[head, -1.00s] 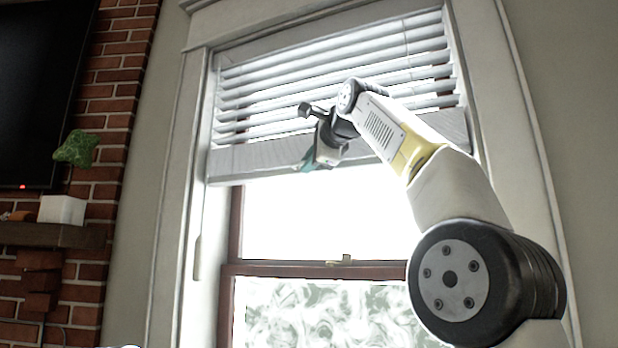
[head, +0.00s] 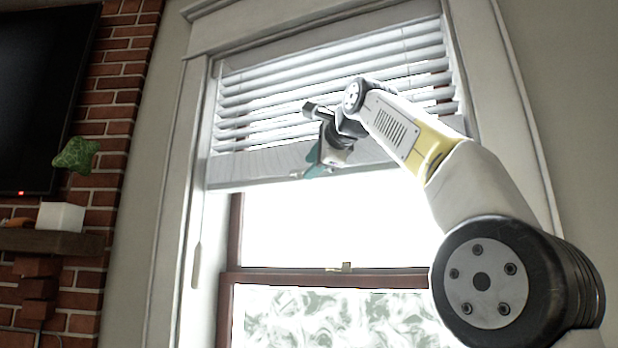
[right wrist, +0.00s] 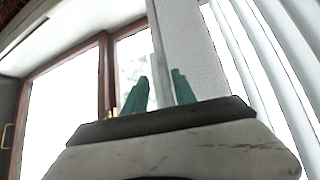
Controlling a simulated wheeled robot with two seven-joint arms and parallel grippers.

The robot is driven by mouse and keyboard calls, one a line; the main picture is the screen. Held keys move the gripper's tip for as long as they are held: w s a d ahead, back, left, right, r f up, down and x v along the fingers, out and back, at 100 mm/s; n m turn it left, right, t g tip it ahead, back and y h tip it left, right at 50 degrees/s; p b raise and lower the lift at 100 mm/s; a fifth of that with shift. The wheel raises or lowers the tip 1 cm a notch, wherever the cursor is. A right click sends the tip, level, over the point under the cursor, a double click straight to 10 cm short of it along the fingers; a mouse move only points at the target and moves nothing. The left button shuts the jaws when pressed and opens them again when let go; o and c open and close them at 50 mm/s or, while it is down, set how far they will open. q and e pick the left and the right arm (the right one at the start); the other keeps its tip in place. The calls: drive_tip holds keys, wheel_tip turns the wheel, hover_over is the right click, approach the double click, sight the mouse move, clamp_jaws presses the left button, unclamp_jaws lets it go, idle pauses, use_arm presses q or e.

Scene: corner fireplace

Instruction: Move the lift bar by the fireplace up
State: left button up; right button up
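The lift bar (head: 250,168) is the wide pale bottom rail of the white window blind, right of the fireplace. It hangs across the upper part of the window. My right gripper (head: 314,165) is at the bar's lower edge, near its middle. In the right wrist view, its two green fingertips (right wrist: 160,88) stand apart. The bar (right wrist: 200,55) runs up from between them, its narrow edge in the gap and its broad textured face behind the right finger. A slim gap seems to show beside the left finger; firm contact is not visible. My left gripper is not in view.
Raised slats (head: 335,75) are stacked above the bar. Below it is open window with a brown sash (head: 300,278) and a small latch (head: 346,267).

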drive_tip(key=v, duration=0.5)
drive_tip(key=shift+s+d, duration=0.1)
drive_tip(key=shift+s, duration=0.1)
